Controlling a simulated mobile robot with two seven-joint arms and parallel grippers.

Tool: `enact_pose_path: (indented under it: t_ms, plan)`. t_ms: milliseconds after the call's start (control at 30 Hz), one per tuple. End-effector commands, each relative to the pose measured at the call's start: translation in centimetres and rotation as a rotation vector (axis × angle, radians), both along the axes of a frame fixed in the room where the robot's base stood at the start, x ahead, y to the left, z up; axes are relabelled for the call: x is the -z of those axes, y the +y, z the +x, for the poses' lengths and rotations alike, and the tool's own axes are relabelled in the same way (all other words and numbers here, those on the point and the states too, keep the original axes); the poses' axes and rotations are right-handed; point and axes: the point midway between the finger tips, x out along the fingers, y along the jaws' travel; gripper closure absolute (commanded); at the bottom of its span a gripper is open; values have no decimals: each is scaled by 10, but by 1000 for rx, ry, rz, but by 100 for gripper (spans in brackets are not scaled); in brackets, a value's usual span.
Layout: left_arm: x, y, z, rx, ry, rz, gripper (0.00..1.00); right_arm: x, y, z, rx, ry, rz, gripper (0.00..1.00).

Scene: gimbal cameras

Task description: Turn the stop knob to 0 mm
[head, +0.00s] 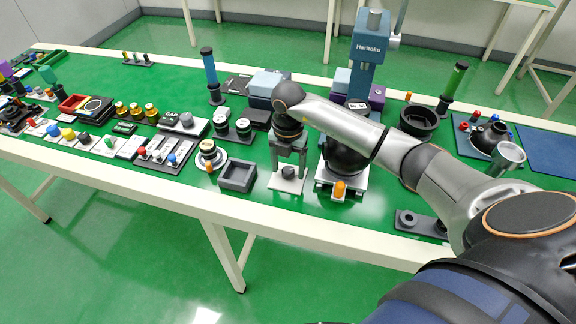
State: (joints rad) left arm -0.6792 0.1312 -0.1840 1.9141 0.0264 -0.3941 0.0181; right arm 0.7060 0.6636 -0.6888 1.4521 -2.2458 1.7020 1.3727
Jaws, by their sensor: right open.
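A small dark knob (288,173) sits on a white plate (285,186) near the front edge of the table. It may be the stop knob; no scale or label on it is readable from here. My right gripper (289,168) points down over this plate, with its fingers open on either side of the knob. I cannot tell whether the fingers touch it. My left gripper is not in view.
A grey square tray (238,176) lies just left of the plate. To its right stands a blue Haritoku machine (364,62) with an orange knob (340,189) at its base, partly behind my right arm. Many small fixtures crowd the left of the table.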

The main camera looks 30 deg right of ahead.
Motion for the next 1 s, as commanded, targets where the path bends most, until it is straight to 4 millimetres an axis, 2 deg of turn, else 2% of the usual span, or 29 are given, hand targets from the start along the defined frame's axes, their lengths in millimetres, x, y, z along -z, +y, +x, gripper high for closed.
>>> enact_pose_path:
  t_ms: [167,800,1000]
  plan:
    - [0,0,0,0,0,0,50,0,0,0,0,0,0,29]
    - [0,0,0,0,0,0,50,-1,0,0,0,0,0,100]
    - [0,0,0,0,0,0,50,-1,0,0,-1,0,0,100]
